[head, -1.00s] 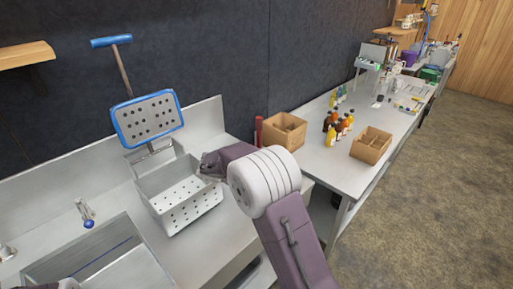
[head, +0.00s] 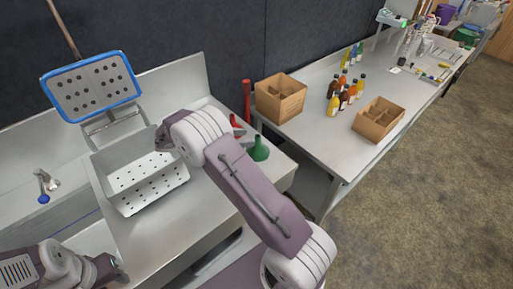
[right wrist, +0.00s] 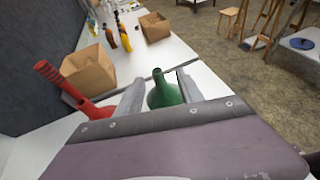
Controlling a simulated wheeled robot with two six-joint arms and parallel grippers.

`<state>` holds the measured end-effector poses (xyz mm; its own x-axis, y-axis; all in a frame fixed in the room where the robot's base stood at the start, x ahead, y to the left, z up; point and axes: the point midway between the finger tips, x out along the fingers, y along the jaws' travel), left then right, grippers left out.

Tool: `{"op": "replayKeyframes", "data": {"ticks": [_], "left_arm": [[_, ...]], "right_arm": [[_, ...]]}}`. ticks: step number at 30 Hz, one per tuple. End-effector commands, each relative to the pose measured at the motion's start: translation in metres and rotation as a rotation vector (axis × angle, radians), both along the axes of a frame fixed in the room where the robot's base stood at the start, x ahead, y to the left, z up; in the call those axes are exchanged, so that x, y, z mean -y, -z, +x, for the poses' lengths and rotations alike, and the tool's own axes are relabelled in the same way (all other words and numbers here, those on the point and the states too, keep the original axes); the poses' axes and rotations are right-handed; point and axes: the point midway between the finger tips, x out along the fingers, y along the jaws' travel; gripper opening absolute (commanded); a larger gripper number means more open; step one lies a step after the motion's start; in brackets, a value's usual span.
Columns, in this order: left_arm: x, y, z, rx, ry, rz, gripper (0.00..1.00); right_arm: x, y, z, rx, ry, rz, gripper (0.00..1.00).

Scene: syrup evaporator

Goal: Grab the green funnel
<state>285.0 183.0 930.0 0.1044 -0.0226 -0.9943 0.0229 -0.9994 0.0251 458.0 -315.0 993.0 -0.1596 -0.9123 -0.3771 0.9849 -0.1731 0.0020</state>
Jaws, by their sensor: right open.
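The green funnel (head: 259,150) stands spout up near the right end of the steel sink counter, just right of my right arm. In the right wrist view the funnel (right wrist: 163,92) shows ahead, between the two fingers of my right gripper (right wrist: 157,95). Those fingers are apart and hold nothing; I cannot tell whether either touches the funnel. The lower part of the funnel is hidden by the gripper body. In the head view my right arm hides most of this gripper. My left gripper (head: 114,272) is at the lower left, its fingers unclear.
A red funnel (right wrist: 92,108) and a red ribbed cylinder (right wrist: 50,74) are left of the green funnel. A perforated basket (head: 140,190) stands left of my right arm. The table (head: 320,130) beyond bears cardboard boxes (head: 281,98) and several bottles (head: 342,92).

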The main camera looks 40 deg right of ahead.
Motion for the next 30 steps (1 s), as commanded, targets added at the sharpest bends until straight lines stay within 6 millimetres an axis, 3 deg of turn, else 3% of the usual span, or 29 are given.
{"op": "replayKeyframes", "data": {"ticks": [7,13,19,28,30], "left_arm": [[0.000,-0.003,0.000,0.000,0.000,0.000,0.40],[0.000,-0.005,0.000,0.000,0.000,0.000,0.40],[0.000,-0.009,0.000,0.000,0.000,0.000,0.40],[0.000,-0.008,0.000,0.000,0.000,0.000,0.40],[0.000,-0.008,0.000,0.000,0.000,0.000,0.40]], "right_arm": [[0.030,0.012,-0.006,-0.003,0.005,0.001,0.44],[0.044,0.019,-0.007,-0.003,0.004,0.000,0.44],[0.076,0.034,-0.009,-0.002,0.005,0.000,0.44],[0.082,0.038,-0.010,0.000,0.002,0.000,0.44],[0.082,0.038,-0.010,0.000,0.002,0.000,0.25]]}}
